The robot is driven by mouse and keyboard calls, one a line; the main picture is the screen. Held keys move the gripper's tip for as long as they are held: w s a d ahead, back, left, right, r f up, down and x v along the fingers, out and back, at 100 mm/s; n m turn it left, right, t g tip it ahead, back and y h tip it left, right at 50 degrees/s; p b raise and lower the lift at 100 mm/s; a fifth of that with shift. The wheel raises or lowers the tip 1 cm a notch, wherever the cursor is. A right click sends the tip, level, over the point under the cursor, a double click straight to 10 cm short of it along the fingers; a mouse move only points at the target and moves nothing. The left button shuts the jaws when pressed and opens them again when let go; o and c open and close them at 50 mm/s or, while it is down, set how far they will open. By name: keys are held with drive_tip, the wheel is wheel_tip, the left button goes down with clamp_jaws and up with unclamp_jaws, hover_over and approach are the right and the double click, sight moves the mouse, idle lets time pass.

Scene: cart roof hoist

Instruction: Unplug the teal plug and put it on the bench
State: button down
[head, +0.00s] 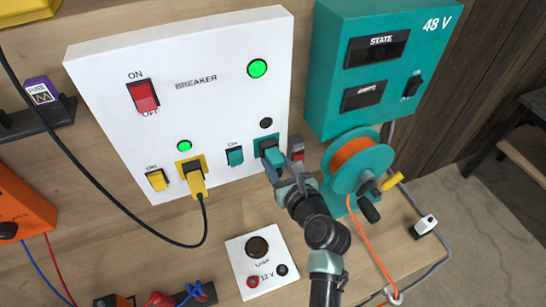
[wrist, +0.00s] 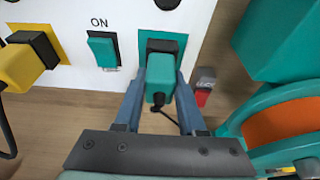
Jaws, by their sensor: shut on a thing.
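The teal plug (head: 274,158) is at the teal-framed socket (head: 263,145) low on the right of the white breaker panel. It also shows in the wrist view (wrist: 160,73), in front of the dark socket. My gripper (head: 281,170) is shut on it, with one blue-grey finger along each side (wrist: 158,98). A dark part shows between the plug and the socket plate; I cannot tell how deeply it is seated. A short dark cord hangs under the plug. The wooden bench (head: 215,225) lies in front of the panel.
A yellow plug (head: 195,181) with a black cable sits in the socket to the left. A teal switch (head: 235,156) is beside the teal socket, below a dark lamp (head: 266,123). An orange-wound reel (head: 355,160) stands close right. A white 12 V box (head: 262,262) is on the bench.

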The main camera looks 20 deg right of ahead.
sight(279, 171)
drive_tip(key=shift+s, duration=0.1)
drive_tip(key=shift+s+d+p, duration=0.1)
drive_tip(key=shift+s+p, duration=0.85)
drive_tip(key=shift+s, duration=1.35)
